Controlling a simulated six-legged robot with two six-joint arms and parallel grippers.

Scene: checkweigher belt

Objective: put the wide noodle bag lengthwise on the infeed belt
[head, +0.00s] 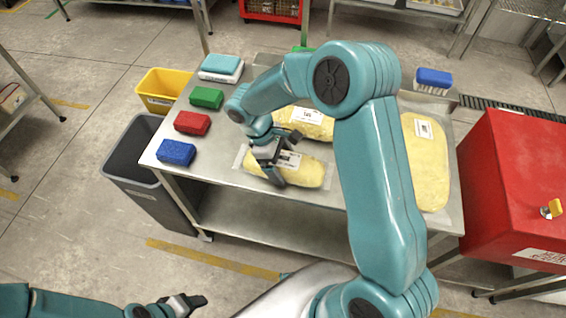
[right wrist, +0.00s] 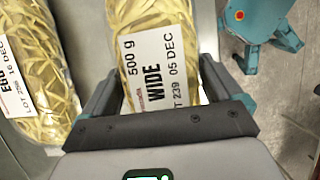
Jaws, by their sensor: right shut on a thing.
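The wide noodle bag (head: 310,174), pale yellow with a white label, lies on the steel table near its front edge. The right wrist view shows it (right wrist: 153,50) with "WIDE" and "500 g" on the label. My right gripper (head: 268,165) is shut on this bag, its fingers on either side near the bag's left end. My left gripper (head: 190,302) is low at the bottom left, away from the table; its finger gap is unclear. I cannot make out the infeed belt; my right arm hides part of the table.
An egg noodle bag (right wrist: 30,70) lies beside the wide one. Another yellow bag (head: 426,165) lies at the table's right. Blue (head: 176,152), red (head: 192,123) and green (head: 206,97) blocks line the left edge. A red cabinet (head: 515,180) stands right.

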